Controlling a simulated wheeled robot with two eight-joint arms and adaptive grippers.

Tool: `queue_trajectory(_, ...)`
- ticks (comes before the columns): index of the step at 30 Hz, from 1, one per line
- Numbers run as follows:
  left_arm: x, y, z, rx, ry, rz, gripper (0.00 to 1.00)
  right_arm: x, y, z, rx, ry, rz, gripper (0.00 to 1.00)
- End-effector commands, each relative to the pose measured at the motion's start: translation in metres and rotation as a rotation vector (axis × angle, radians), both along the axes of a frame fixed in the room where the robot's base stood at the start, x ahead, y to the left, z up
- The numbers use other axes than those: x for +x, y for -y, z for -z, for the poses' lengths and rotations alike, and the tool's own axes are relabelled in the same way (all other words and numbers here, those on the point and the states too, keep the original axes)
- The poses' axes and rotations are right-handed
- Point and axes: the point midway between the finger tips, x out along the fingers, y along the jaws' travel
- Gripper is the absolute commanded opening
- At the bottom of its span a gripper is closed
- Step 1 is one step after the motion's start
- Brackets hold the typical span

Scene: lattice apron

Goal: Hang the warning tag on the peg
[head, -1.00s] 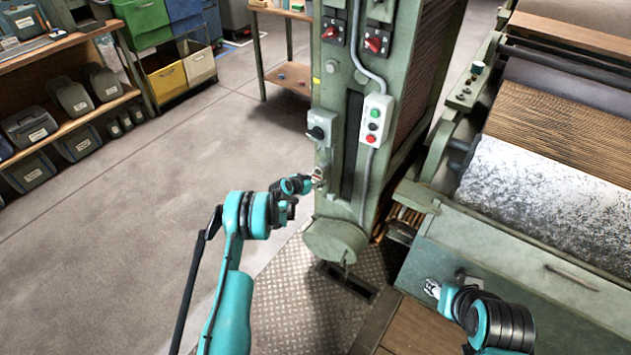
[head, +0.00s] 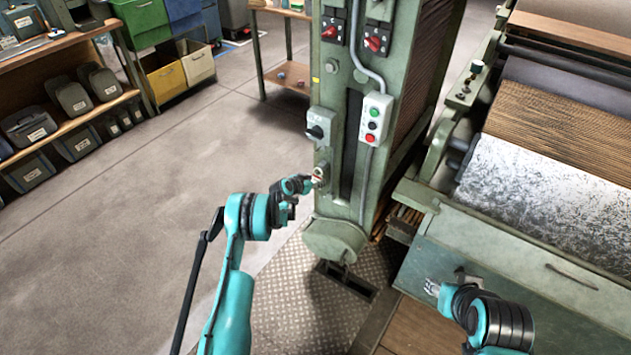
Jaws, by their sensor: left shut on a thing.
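My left gripper (head: 312,182) is at the front face of the green machine column (head: 338,212), low down and left of its dark slot. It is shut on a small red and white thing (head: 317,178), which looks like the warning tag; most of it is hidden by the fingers. A small pale round fitting (head: 323,168) sits on the column just above the fingertips and may be the peg. I cannot tell whether the tag touches it. My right gripper (head: 432,287) is in front of the green machine panel, far from the tag; its fingers are too small to read.
A grey switch box (head: 320,125) is on the column above my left gripper, and a push-button box (head: 376,118) with a conduit is to the right. A round green housing (head: 334,240) bulges out below. The roller machine (head: 540,190) fills the right; open floor lies left.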

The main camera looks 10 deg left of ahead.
Motion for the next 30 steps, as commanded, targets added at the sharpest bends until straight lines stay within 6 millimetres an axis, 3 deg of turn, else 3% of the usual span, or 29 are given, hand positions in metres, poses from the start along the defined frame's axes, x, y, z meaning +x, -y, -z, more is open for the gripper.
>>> queue_trajectory(5,0.000,0.000,0.000,0.000,0.000,0.000,0.16,0.000,0.000,0.000,0.000,0.000,0.000,0.40)
queue_trajectory(6,0.000,0.000,0.000,0.000,0.000,0.000,0.47,0.000,0.000,0.000,0.000,0.000,0.000,0.40)
queue_trajectory(8,0.000,0.000,0.000,0.000,0.000,0.000,0.62,0.000,0.000,0.000,0.000,0.000,0.000,0.40)
queue_trajectory(9,0.000,0.000,0.000,0.000,0.000,0.000,0.66,0.000,0.000,0.000,0.000,0.000,0.000,0.40)
queue_trajectory(20,-0.004,-0.002,-0.003,0.000,0.000,-0.001,0.66,0.000,0.000,0.000,0.000,0.000,0.000,0.40)
queue_trajectory(30,-0.056,-0.021,-0.039,0.000,0.000,-0.001,0.66,0.000,0.000,0.000,0.000,0.000,0.000,0.40)
